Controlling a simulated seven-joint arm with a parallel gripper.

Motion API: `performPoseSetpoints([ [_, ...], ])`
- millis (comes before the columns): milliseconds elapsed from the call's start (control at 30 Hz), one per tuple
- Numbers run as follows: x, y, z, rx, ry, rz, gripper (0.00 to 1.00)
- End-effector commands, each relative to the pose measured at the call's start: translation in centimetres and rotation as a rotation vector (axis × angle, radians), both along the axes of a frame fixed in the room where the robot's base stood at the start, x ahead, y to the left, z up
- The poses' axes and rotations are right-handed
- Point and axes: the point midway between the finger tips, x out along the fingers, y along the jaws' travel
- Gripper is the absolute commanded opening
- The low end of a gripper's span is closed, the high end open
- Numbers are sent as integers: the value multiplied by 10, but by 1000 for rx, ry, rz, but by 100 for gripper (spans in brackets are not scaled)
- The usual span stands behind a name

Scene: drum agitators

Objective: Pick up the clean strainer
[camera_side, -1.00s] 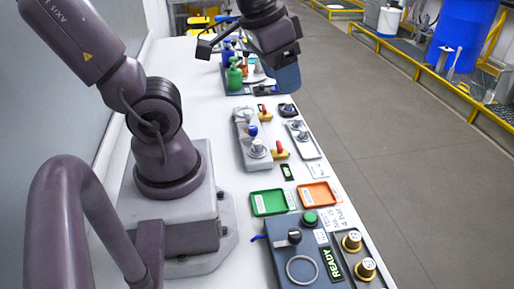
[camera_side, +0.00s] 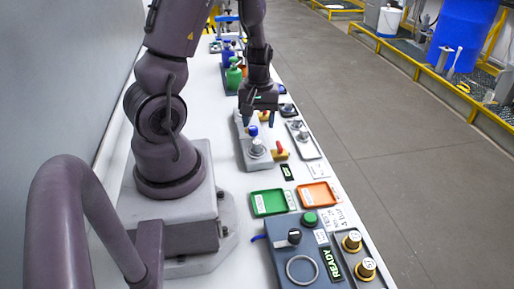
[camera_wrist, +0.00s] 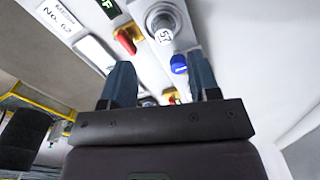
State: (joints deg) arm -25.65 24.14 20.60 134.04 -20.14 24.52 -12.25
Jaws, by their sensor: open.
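No part is plainly readable as the clean strainer at this size. Silver round pieces (camera_side: 297,125) sit in a pale tray (camera_side: 315,153) right of the grey fixture. The grey fixture (camera_side: 249,158) carries a silver fitting (camera_side: 257,148), a blue knob (camera_side: 252,131) and red-and-yellow handles (camera_side: 279,151) beside it. My gripper (camera_side: 257,120) is open, pointing down above the far part of the fixture, with nothing seen between its fingers. In the wrist view my gripper (camera_wrist: 162,88) shows both blue-grey fingers apart, with the blue knob (camera_wrist: 179,64) beyond them.
A green tray (camera_side: 269,203) and an orange tray (camera_side: 318,194) lie nearer on the white bench. A blue-grey control box (camera_side: 287,254) stands closest. Green bottle (camera_side: 234,75) and blue bottle (camera_side: 228,52) stand at the far end. The bench's right edge borders open floor.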

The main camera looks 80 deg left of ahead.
Motion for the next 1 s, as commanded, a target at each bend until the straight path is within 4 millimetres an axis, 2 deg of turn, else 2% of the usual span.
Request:
performPoseSetpoints([
  [100, -1, 0, -20, -3, 4, 1, 56],
  [367, -2, 2, -39, -2, 1, 0, 56],
  [600, -4, 5, -73, -3, 3, -2, 56],
  [733, -4, 5, -82, -2, 1, -4, 56],
  [967, -3, 5, -83, 0, -1, -5, 56],
  [1000, -3, 5, -83, 0, -1, -5, 46],
])
